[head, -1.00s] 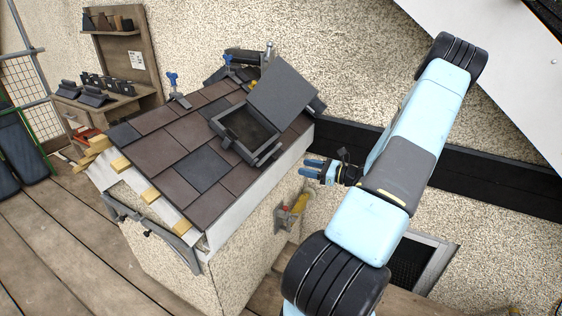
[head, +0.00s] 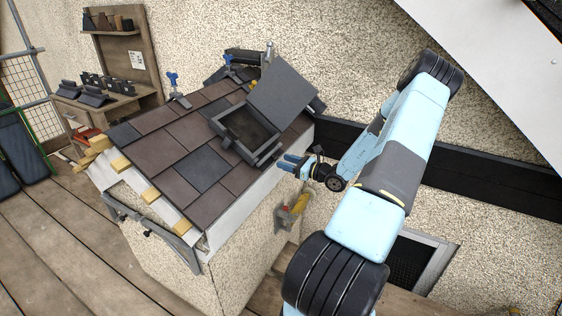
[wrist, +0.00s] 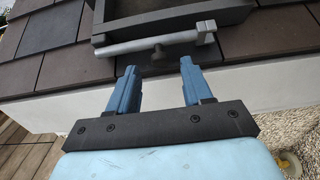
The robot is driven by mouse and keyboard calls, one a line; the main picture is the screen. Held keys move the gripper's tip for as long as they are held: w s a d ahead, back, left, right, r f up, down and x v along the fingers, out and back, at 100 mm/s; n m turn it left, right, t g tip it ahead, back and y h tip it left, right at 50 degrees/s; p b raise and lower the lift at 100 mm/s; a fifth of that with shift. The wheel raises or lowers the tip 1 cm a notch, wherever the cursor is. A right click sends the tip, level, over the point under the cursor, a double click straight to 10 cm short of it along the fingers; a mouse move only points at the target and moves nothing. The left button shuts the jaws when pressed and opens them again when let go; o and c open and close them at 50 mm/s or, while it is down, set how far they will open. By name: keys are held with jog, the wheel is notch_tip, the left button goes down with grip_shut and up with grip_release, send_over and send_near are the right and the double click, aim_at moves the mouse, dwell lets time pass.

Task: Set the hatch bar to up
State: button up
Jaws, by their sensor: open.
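The roof hatch (head: 280,92) stands with its lid raised on the tiled roof, and its dark frame (head: 232,122) surrounds the opening. In the head view the bar (head: 267,156) sits at the frame's lower right edge. My gripper (head: 284,161) is open and empty, just right of the bar.
Brown and dark tiles (head: 165,155) cover the roof, with a pale eave board (head: 240,198) below the hatch. Wooden battens (head: 120,164) stick out at the left. A yellow-and-red item (head: 298,203) hangs on the wall beneath my gripper. A workbench (head: 115,100) stands far left.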

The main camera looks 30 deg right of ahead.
jog(key=shift+x, duration=1.4)
grip_shut()
